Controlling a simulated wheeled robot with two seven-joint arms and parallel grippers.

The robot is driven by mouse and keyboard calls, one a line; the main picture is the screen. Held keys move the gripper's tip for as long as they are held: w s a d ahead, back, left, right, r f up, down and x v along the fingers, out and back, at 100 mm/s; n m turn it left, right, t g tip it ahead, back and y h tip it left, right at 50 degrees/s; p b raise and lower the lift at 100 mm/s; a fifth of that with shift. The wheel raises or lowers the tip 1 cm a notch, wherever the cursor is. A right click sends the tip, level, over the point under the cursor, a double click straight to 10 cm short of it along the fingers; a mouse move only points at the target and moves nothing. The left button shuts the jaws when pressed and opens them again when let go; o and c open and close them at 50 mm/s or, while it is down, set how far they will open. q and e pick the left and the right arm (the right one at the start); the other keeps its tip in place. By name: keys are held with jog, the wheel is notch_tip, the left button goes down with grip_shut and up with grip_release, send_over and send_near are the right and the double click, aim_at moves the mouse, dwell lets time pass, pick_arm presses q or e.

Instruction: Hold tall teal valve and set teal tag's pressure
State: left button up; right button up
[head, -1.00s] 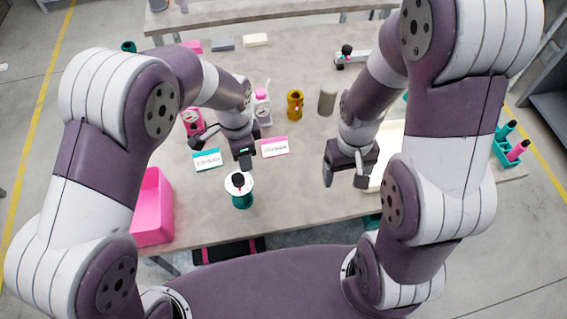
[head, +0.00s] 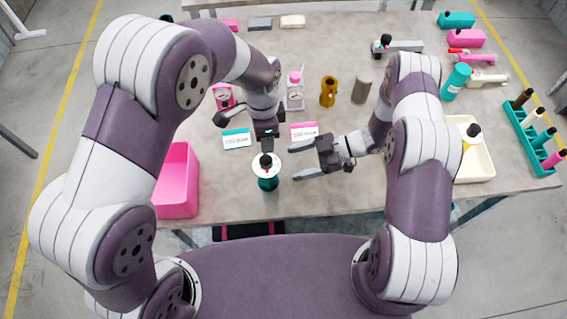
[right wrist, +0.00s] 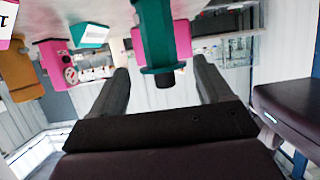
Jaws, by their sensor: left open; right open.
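The teal valve (head: 268,183), with a pale disc and a black, red-marked knob on top, stands upright at the table's front. My left gripper (head: 267,144) is open, pointing down just behind and above the knob; its fingers are partly hidden. My right gripper (head: 297,162) is open, lying sideways to the right of the valve with its fingers pointing at it. In the right wrist view, upside down, the teal valve (right wrist: 158,38) shows between the spread fingers, apart from both. The teal-edged tag (head: 237,139) lies left of and behind the valve.
A pink-edged tag (head: 304,132) lies behind my right gripper. A pink bin (head: 177,182) stands left. A pink gauge unit (head: 224,96), a white gauge unit (head: 295,92), a brass part (head: 328,91) and a grey cylinder (head: 362,87) stand behind. A cream tray (head: 480,173) is right.

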aim_at(270, 170)
jog(key=x, duration=0.8)
pick_arm(q)
jog(key=shift+a, duration=0.2)
pick_arm(e)
jog(key=shift+a+f, duration=0.2)
jog(key=shift+a, duration=0.35)
jog(key=shift+c, duration=0.4)
